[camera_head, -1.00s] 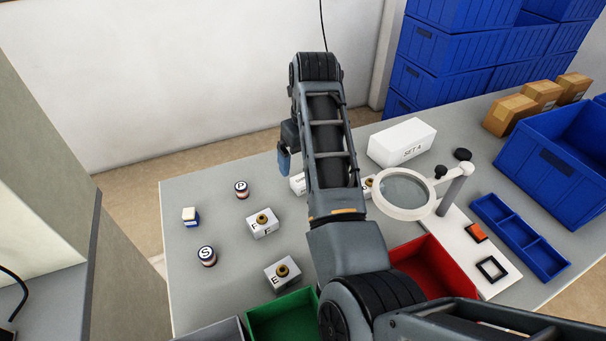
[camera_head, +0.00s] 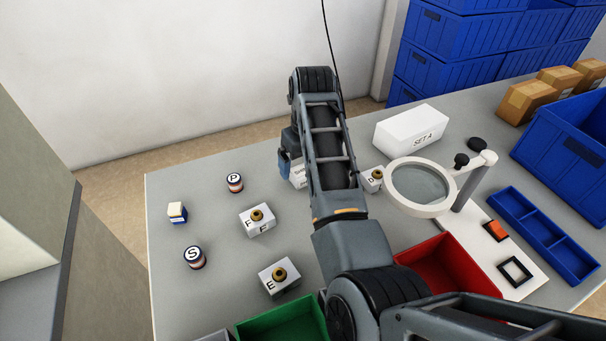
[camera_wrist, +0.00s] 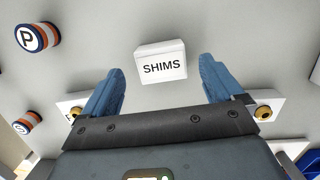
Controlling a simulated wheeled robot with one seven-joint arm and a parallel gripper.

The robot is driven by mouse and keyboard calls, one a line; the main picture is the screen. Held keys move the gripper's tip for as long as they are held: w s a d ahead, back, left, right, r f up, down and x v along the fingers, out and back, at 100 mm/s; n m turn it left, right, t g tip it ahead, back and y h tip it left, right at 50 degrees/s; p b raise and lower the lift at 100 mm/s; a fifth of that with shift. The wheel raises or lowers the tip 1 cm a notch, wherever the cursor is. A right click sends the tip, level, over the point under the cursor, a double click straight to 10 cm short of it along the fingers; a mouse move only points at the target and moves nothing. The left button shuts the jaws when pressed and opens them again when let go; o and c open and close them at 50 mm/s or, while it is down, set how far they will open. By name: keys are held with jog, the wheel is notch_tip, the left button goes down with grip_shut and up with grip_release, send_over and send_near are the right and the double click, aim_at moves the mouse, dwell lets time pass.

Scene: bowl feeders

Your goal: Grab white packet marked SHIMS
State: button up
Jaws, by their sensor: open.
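The white packet marked SHIMS (camera_wrist: 161,62) lies on the grey table in the wrist view, label readable. It sits just beyond and between the fingertips of my gripper (camera_wrist: 158,82), which is open with nothing between its blue fingers. In the head view, part of a white packet (camera_head: 298,176) shows beside my arm, mostly hidden behind it; its label is not readable there. My gripper's blue finger (camera_head: 284,165) shows to the left of that packet.
White blocks with brass fittings (camera_head: 257,220) and (camera_head: 372,179) stand near my arm. Round containers marked P (camera_head: 235,183) and S (camera_head: 194,257) stand left. A magnifier (camera_head: 421,187), red bin (camera_head: 446,265) and SET A box (camera_head: 411,128) are right.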

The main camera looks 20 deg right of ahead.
aim_at(303, 175)
jog(key=shift+w+f, duration=0.15)
jog(key=shift+f, duration=0.8)
jog(key=shift+w+f, duration=0.1)
jog(key=shift+f, duration=0.8)
jog(key=shift+c, duration=0.4)
jog(key=c, duration=1.1)
